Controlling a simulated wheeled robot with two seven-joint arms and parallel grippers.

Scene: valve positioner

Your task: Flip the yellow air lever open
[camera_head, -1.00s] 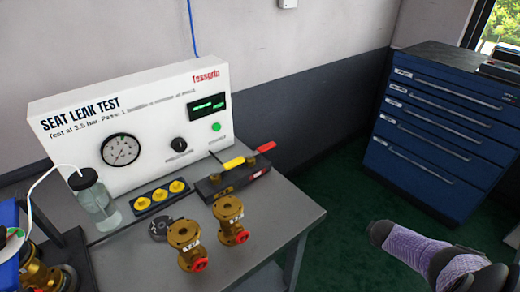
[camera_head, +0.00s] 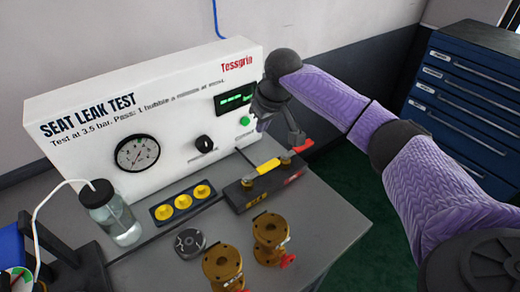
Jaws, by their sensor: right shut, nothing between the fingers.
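The yellow air lever (camera_head: 267,165) lies along the top of a dark valve block (camera_head: 245,192) on the bench, at the right front of the test panel. My right gripper (camera_head: 296,138) points down just above and behind the block, close to the red lever and to the right of the yellow one. It is shut and empty. I cannot tell whether its fingertips touch the red lever. My left gripper is not in view.
The white seat leak test panel (camera_head: 95,112) stands behind the block. A strip with yellow caps (camera_head: 182,201), a dark disc (camera_head: 190,243) and two brass valves (camera_head: 270,238) are in front. A water jar (camera_head: 110,212) stands left. The bench's right front (camera_head: 325,215) is clear.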

